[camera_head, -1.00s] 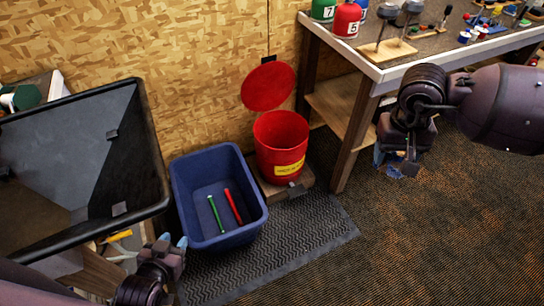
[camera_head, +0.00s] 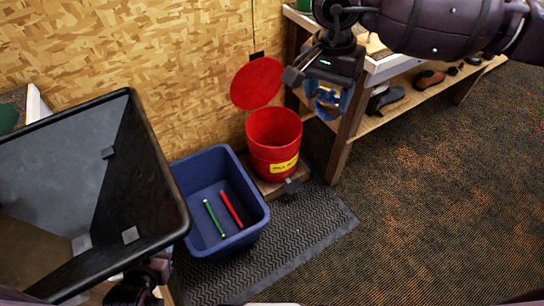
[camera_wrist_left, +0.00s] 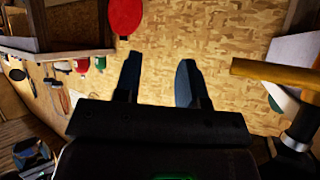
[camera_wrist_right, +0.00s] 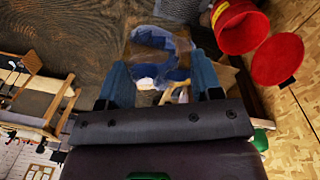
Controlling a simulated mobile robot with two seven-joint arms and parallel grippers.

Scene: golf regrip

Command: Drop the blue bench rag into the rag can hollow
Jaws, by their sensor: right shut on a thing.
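The blue bench rag (camera_head: 322,108) hangs crumpled in my right gripper (camera_head: 332,88), up and right of the red rag can (camera_head: 262,150). In the right wrist view the rag (camera_wrist_right: 160,58) is between the two fingers of my right gripper (camera_wrist_right: 162,78). The can stands against the wall, its round red lid (camera_head: 257,83) tipped back and its hollow open. The can (camera_wrist_right: 240,25) also shows at the upper right of the right wrist view. My left gripper shows in the left wrist view (camera_wrist_left: 158,75), fingers apart with nothing between them; the head view mostly hides it.
A blue bin (camera_head: 185,172) holding a green and a red grip stands left of the can. A black-rimmed tub (camera_head: 180,200) fills the left. The workbench leg (camera_head: 345,145) is close right of the can. Carpet at right is clear.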

